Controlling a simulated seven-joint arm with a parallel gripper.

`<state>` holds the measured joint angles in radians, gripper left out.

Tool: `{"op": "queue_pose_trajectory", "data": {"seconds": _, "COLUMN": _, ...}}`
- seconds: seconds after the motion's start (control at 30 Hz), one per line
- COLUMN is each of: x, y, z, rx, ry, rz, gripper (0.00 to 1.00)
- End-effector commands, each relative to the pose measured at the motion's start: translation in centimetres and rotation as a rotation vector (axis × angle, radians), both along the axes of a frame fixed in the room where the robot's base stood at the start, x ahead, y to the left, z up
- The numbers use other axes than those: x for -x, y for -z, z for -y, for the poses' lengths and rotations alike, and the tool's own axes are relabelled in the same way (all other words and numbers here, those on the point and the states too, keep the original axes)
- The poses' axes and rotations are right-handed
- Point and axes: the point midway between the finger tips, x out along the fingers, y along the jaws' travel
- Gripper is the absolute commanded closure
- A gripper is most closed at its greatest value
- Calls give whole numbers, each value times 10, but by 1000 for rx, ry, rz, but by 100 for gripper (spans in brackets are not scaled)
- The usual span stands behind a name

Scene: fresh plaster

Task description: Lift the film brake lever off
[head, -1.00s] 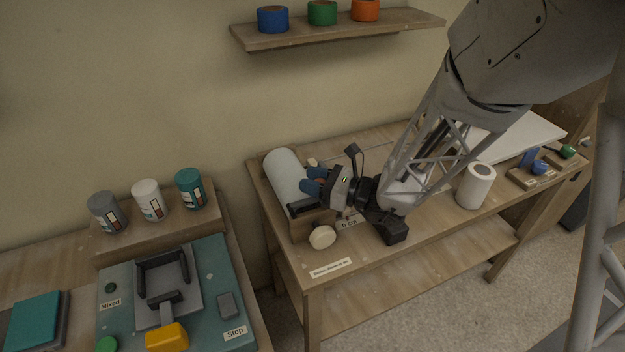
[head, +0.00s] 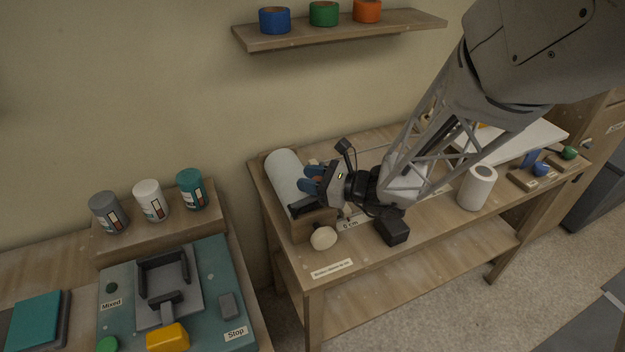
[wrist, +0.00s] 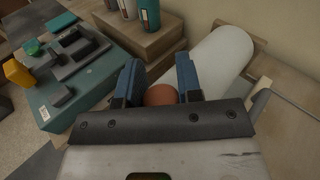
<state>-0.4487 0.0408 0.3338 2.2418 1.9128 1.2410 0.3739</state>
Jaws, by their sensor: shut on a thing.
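The film roll (head: 283,170) is a thick white roll lying on the wooden bench, beside my gripper. In the wrist view the roll (wrist: 217,62) runs away behind the right finger. My gripper (head: 313,179) is at the roll's right side, and its blue fingers also show in the wrist view (wrist: 160,80). Between them is a rounded red-brown knob (wrist: 160,95), which I take for the film brake lever's end. The fingers are shut on it. The rest of the lever is hidden by my gripper; I cannot tell whether it is still seated.
A cream round knob (head: 323,238) sticks out at the bench front. A white paper roll (head: 477,188) stands to the right. At left, a teal machine (head: 220,270) has a yellow part (head: 167,337); several cans stand behind it. A shelf (head: 340,30) with tape rolls hangs above.

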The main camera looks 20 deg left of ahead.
Motion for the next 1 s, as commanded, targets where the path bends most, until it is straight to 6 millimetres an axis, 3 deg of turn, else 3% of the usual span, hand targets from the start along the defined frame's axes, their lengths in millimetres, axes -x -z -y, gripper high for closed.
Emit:
{"op": "queue_pose_trajectory", "data": {"seconds": 0.57, "x": 22, "y": -19, "z": -21, "rx": 291, "ry": -2, "rz": 296, "gripper": 100}}
{"op": "queue_pose_trajectory", "data": {"seconds": 1.0, "x": 39, "y": -22, "z": -39, "rx": 509, "ry": -2, "rz": 512, "gripper": 100}}
